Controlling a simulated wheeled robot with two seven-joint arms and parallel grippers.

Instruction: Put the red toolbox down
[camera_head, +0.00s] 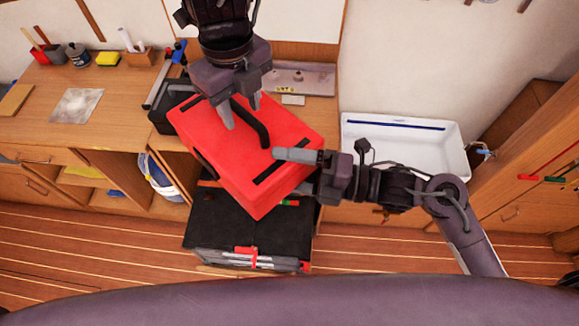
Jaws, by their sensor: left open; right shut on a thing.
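The red toolbox (222,158) is in the middle of the head view, turned at an angle, with a black handle and black strips on its lid. My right gripper (288,170) is shut on its right edge, one finger lying over the lid. My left gripper (241,110) is open over the lid beside the handle, its fingers pointing down. The toolbox overlaps the counter edge and a black case below it in the picture. I cannot tell whether its underside touches anything.
The black case (245,228) with a red latch stands below the toolbox. A wooden counter (125,115) runs along the wall, with a black box (166,112) left of the toolbox. A white sink (410,150) is at the right. Striped floor (100,250) lies clear at left.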

